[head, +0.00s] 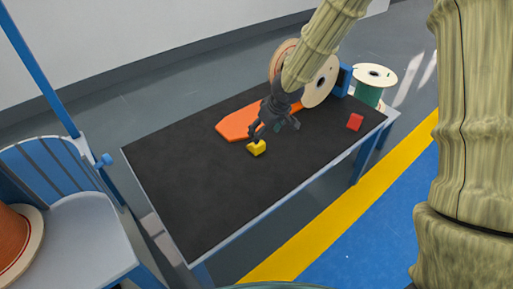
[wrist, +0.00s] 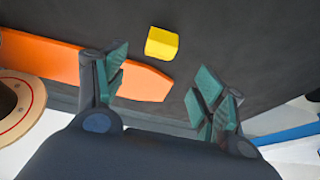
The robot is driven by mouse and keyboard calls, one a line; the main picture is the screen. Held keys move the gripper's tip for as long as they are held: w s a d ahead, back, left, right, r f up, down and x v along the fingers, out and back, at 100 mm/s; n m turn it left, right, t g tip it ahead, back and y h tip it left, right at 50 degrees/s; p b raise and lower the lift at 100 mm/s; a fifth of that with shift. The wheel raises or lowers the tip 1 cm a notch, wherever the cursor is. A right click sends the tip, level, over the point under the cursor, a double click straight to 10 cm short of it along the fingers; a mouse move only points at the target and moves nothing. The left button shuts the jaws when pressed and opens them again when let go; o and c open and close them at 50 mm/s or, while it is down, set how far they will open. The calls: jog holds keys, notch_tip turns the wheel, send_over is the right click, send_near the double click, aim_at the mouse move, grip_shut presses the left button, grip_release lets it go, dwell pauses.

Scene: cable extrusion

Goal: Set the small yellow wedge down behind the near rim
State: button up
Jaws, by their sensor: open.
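The small yellow wedge (head: 257,148) lies on the black table top near its middle, in front of an orange board. It also shows in the wrist view (wrist: 161,43), beyond my fingertips and a little left of the middle between them. My gripper (head: 274,132) is open, low over the table just above and behind the wedge. In the wrist view the gripper (wrist: 158,85) has its two green-padded fingers spread wide with nothing between them. The near rim is the pale front edge (head: 262,221) of the table, some way in front of the wedge.
The orange board (head: 236,127) lies flat behind the wedge. A red block (head: 355,122) sits at the table's right end. A cable reel (head: 321,82) stands at the back right. The table's left and front areas are clear.

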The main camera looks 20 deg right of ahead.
aim_at(256, 150)
jog(key=b+x, duration=0.3)
jog(key=x, duration=0.6)
jog(key=shift+w+f, duration=0.1)
jog(key=shift+w, duration=0.05)
jog(key=c, duration=1.2)
